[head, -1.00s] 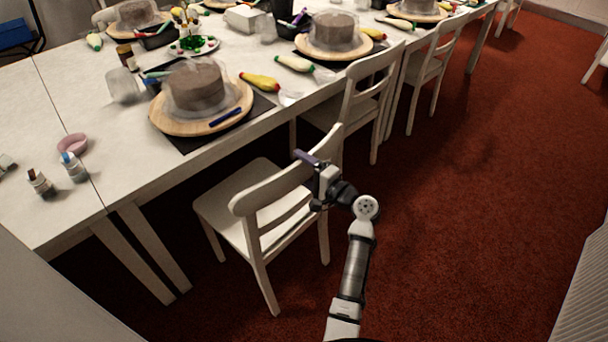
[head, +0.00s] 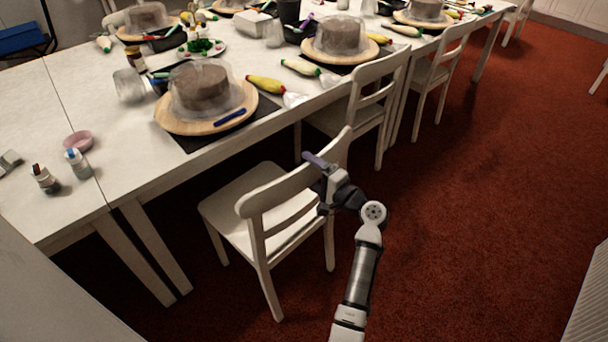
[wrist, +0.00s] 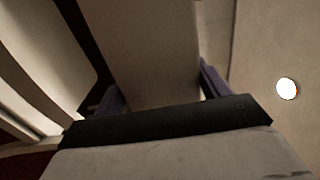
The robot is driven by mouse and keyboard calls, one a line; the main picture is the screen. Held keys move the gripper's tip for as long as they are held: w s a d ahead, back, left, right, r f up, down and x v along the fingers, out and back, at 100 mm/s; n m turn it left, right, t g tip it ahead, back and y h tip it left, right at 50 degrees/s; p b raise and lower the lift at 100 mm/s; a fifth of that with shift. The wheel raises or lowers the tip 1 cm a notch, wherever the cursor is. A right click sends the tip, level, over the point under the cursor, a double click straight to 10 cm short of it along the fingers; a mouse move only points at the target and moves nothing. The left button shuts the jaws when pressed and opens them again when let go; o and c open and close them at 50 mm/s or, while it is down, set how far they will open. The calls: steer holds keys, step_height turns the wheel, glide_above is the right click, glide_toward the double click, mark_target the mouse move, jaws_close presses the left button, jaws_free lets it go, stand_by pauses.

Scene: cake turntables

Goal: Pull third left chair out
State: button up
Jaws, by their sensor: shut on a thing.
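The nearest white wooden chair (head: 262,211) stands at the long table, its seat partly under the table edge. My gripper (head: 318,163) is at the right end of this chair's backrest, near the top rail. In the wrist view the two purple fingers of my gripper (wrist: 160,88) lie on either side of a pale chair part (wrist: 155,45), and they are shut on it. Two more white chairs stand farther along the same side, the middle one (head: 378,95) and a far one (head: 437,75). The fingertips are partly hidden in the wrist view.
The white table (head: 120,180) carries cakes on wooden turntables (head: 180,123), piping bags (head: 265,85), small bottles (head: 78,163) and a pink bowl (head: 78,141). Its legs stand left of the near chair. Open red carpet (head: 480,220) lies to the right.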

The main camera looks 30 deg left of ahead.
steer(key=shift+s+a+f, duration=0.15)
steer(key=shift+a+f, duration=0.1)
steer(key=shift+f, duration=0.55)
steer(key=o, duration=1.7)
steer(key=shift+f, duration=0.1)
steer(key=shift+c, duration=0.2)
steer(key=o, duration=0.4)
steer(key=shift+a+f, duration=0.2)
steer(key=shift+a, duration=0.05)
steer(key=shift+c, duration=0.2)
steer(key=shift+d+r, duration=0.1)
steer(key=shift+r, duration=0.15)
steer(key=shift+d, duration=0.1)
steer(key=shift+d, duration=0.25)
steer(key=p+v, duration=0.1)
steer(key=v, duration=1)
steer(key=shift+d+r, duration=0.2)
steer(key=shift+d, duration=0.05)
